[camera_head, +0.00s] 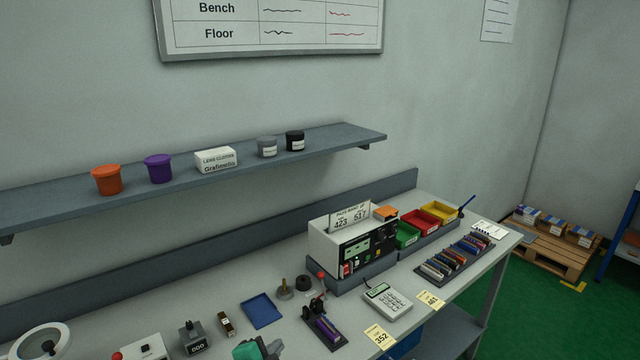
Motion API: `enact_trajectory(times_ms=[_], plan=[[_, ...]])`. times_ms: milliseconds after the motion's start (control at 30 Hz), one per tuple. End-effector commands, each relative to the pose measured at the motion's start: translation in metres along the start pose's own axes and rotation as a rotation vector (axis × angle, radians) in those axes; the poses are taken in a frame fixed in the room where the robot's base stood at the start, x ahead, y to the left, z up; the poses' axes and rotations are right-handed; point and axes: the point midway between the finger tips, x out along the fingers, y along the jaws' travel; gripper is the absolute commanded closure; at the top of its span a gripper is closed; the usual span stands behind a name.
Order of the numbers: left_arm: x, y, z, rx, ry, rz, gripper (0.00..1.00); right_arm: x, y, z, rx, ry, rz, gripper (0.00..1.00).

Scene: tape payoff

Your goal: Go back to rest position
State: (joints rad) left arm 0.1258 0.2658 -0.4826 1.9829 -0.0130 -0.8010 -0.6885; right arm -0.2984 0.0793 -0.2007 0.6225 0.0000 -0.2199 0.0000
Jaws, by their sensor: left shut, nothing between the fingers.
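My right gripper is not in view.
A wall shelf (330,143) holds tubs and a white box. A pallet (545,246) stands at right.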

Motion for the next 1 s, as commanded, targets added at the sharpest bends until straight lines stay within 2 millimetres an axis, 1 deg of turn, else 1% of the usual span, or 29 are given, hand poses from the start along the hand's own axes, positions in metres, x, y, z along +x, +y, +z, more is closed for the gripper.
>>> enact_trajectory(times_ms=[33, 167, 267, 333, 367, 467, 500, 633, 800, 1000], plan=[[-0.006, 0.007, 0.005, -0.035, -0.019, 0.017, 1.0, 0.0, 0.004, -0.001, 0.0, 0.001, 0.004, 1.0], [-0.024, 0.025, 0.019, -0.134, -0.075, 0.06, 1.0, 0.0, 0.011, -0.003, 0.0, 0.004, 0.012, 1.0], [-0.041, 0.042, 0.032, -0.227, -0.132, 0.099, 1.0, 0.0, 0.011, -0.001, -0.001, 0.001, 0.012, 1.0], [-0.058, 0.056, 0.043, -0.308, -0.185, 0.132, 1.0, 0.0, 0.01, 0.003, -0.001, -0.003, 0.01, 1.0], [-0.067, 0.063, 0.049, -0.347, -0.213, 0.147, 1.0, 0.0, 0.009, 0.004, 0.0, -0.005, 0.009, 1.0], [-0.104, 0.09, 0.069, -0.501, -0.326, 0.203, 1.0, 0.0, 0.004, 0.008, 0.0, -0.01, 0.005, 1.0], [-0.12, 0.101, 0.078, -0.565, -0.379, 0.223, 1.0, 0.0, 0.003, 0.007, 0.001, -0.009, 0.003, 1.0], [-0.168, 0.127, 0.099, -0.731, -0.527, 0.269, 1.0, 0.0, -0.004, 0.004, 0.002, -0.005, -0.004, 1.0], [-0.216, 0.149, 0.114, -0.875, -0.674, 0.299, 1.0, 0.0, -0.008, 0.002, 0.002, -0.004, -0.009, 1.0], [-0.263, 0.166, 0.125, -0.996, -0.815, 0.315, 1.0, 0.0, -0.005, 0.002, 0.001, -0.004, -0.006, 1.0]])
